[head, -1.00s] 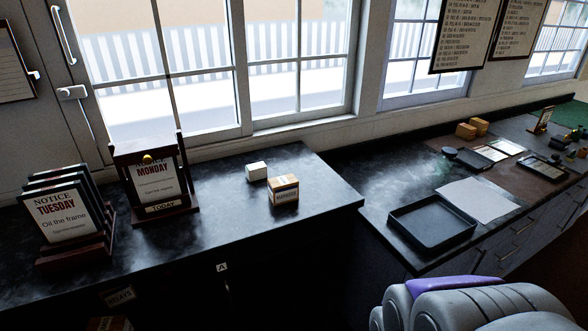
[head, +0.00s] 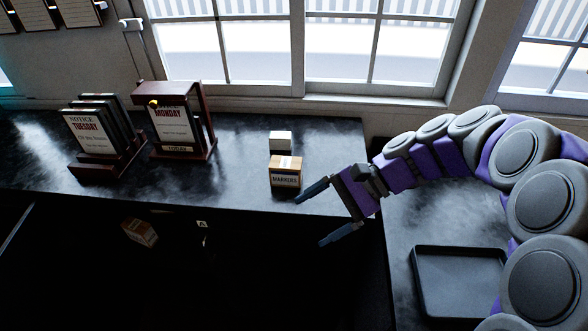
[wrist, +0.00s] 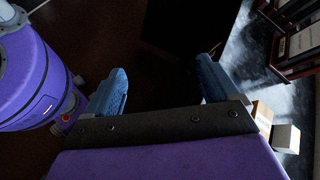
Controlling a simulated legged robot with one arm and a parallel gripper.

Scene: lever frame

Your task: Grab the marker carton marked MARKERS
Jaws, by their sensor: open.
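The marker carton (head: 286,173), a small tan and white box with a MARKERS label facing me, stands upright on the dark counter near its front edge. In the wrist view it shows partly at the right (wrist: 263,117), outside the jaws and partly hidden by the gripper. My gripper (head: 325,214) is open and empty. In the head view it is just right of the carton, with its upper finger near the carton's lower right corner and its lower finger over the dark space in front of the counter. I cannot tell whether the upper finger touches the carton.
A small white box (head: 281,140) stands right behind the carton. A MONDAY notice holder (head: 178,123) and TUESDAY notice frames (head: 95,135) stand to the left. A black tray (head: 460,281) lies on the lower right counter. Another box (head: 139,232) sits below the counter.

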